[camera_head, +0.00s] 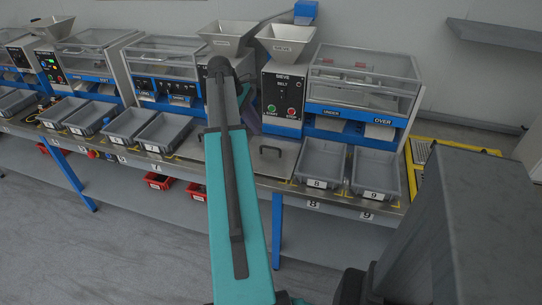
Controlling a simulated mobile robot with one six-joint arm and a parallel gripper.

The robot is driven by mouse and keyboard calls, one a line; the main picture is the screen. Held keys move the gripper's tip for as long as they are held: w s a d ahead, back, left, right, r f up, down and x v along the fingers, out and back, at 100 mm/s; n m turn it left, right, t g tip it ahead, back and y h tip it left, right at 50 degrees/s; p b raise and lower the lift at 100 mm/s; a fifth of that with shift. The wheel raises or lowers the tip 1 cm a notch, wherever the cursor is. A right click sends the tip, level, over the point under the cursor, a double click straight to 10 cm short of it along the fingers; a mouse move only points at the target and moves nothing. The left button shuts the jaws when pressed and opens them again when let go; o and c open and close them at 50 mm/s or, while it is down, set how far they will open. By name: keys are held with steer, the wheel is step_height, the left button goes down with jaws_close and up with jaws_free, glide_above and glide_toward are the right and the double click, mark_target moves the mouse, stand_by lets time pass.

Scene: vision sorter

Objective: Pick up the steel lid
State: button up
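A flat steel lid (268,164) with a small dark handle lies on the steel bench top, in front of the machine marked SIEVE and left of the grey bin numbered 8. My teal and dark grey arm crosses the middle of the view and covers the bench just left of the lid. The fingers of my gripper do not show; the arm hides that area. A purple-grey shape shows beside the arm's far end, in front of the sieve machine, and I cannot tell what it is.
Grey bins 8 (321,183) and 9 (376,191) stand right of the lid. The sieve machine (282,97) with its hopper (286,41) rises behind it. More grey bins (165,132) line the bench at left. Red bins (159,181) sit below.

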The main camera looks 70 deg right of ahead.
mark_target(269, 147)
steer(key=shift+x, duration=3.7)
steer(key=shift+f, duration=0.15)
steer(key=shift+p+x, duration=0.45)
steer(key=shift+x, duration=2)
steer(key=shift+a, duration=0.1)
steer(key=shift+c, duration=0.5)
jaws_close()
